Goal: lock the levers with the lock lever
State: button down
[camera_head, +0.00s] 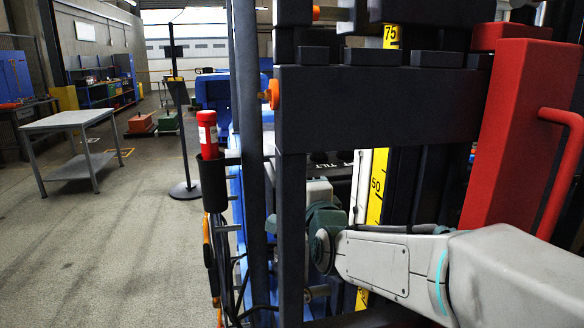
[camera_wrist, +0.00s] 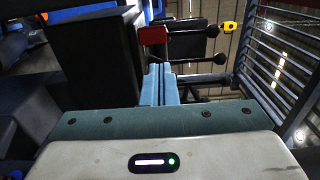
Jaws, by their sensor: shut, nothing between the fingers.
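In the wrist view two black levers with ball knobs (camera_wrist: 213,45) stick out to the right, one above the other in the picture. A red block (camera_wrist: 153,35) sits at the left end of the upper lever; I cannot tell if it is the lock lever. My gripper (camera_wrist: 158,72) has its pale blue fingers together and empty, pointing toward the levers just below the red block. Whether the fingertips touch anything is unclear. In the head view my arm reaches behind a dark upright, which hides the fingers. Part of a dark panel marked TILT (camera_head: 340,160) shows behind the frame.
A large dark block (camera_wrist: 95,60) stands close left of my fingers, and a barred grille (camera_wrist: 275,60) lies to the right. A grey table (camera_head: 70,120) stands far left on open floor.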

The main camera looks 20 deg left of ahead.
jog(key=p+x, duration=0.4)
jog(key=x, duration=1)
